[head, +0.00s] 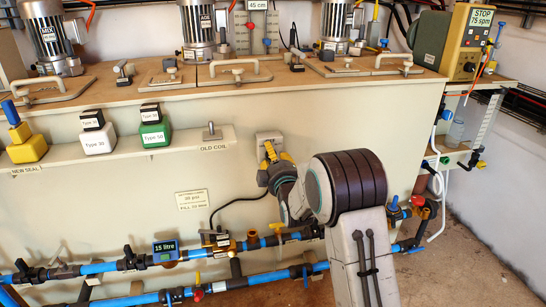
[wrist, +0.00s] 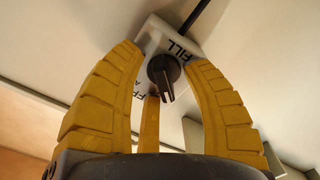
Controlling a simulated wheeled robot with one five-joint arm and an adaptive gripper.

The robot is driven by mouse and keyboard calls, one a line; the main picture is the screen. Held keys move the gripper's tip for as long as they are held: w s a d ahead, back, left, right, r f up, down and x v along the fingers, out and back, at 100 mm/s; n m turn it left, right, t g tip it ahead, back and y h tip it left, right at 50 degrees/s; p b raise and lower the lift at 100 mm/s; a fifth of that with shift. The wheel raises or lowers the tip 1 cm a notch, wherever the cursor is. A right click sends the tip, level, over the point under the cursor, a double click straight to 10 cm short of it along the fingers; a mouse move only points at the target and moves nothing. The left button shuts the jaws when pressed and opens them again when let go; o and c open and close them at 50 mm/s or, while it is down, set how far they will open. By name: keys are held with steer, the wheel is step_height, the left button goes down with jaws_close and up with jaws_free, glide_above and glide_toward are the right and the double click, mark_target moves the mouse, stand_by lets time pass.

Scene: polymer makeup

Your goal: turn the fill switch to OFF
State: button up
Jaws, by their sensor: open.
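The fill switch is a dark round knob (wrist: 163,69) with a raised grip on a pale plate (wrist: 158,36). In the wrist view the plate reads FILL on the right; lettering at the left is partly hidden by a finger. My gripper (wrist: 168,62) has its yellow fingers open on either side of the knob, with a third finger below it. I cannot tell whether any finger touches the knob. In the head view my gripper (head: 272,153) is at the switch box (head: 268,137) on the tank wall, and hides the knob.
A shelf (head: 185,143) with several small bottles runs along the tank wall to the left. Blue pipes (head: 98,268) with valves and a 15 litre display (head: 166,250) lie low in front. A dark cable (head: 228,205) hangs below the switch. Open floor (head: 470,265) is at right.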

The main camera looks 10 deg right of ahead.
steer(key=shift+r, duration=0.1)
jaws_close()
stand_by(0.6)
steer(key=m, duration=0.4)
steer(key=shift+m, duration=0.4)
steer(key=m, duration=0.4)
steer(key=shift+m, duration=0.3)
steer(key=shift+c, duration=0.5)
jaws_free()
steer(key=shift+o, duration=0.9)
steer(key=shift+f, duration=0.2)
